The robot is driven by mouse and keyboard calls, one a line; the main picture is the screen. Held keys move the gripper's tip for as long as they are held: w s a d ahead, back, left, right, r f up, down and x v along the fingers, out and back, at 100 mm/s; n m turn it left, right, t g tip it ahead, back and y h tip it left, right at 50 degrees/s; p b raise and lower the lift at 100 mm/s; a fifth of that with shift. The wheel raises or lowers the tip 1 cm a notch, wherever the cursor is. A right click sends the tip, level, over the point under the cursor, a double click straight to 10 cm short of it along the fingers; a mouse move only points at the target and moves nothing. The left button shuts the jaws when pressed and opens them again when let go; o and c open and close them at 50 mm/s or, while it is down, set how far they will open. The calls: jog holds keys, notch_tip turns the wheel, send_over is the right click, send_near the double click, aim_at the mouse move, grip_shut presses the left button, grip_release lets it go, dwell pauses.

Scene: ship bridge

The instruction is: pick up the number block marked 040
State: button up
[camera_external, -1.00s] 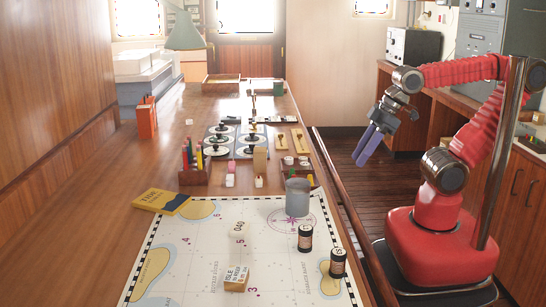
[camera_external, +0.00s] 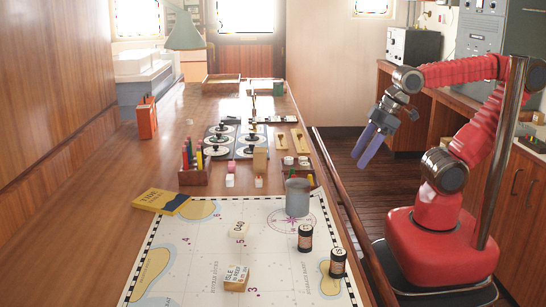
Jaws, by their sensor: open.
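The number block marked 040 (camera_external: 240,230) is a small pale block on the sea chart (camera_external: 200,262), near the chart's middle and above a purple 5. My gripper (camera_external: 368,160) has purple fingers that point down and to the left. It is open and empty, in the air to the right of the table (camera_external: 140,232). It is well apart from the block, which lies lower and to the left in the picture.
A wooden block with lettering (camera_external: 236,284) lies nearer on the chart. Two dark canisters (camera_external: 305,238) (camera_external: 338,263) and a grey cup (camera_external: 297,198) stand to the right. A yellow book (camera_external: 161,201) lies at the chart's far left corner. A raised rail (camera_external: 340,205) edges the table.

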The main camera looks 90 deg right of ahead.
notch_tip(320, 180, up, 5)
jog(key=w+a+m+g+y, duration=0.2)
jog(key=w+a+m+y, duration=0.1)
jog(key=w+m, duration=0.3)
jog(key=w+a+m+g+y, duration=0.1)
jog(key=w+a+m+y, duration=0.25)
jog(key=w, duration=0.45)
jog(key=w+d+m+t+y, duration=0.1)
jog(key=w+d+m+y, duration=0.2)
jog(key=w+m+y, duration=0.8)
jog(key=w+f+h, duration=0.1)
jog(key=w+f, duration=0.1)
jog(key=f, duration=0.2)
jog(key=w+f+h, duration=0.2)
jog(key=f, duration=0.1)
jog(key=w+f+h, duration=0.1)
jog(key=w+f, duration=0.2)
jog(key=f, duration=0.1)
jog(key=shift+a+f+m+h, duration=0.25)
jog(key=shift+f, duration=0.05)
jog(key=shift+a, duration=0.1)
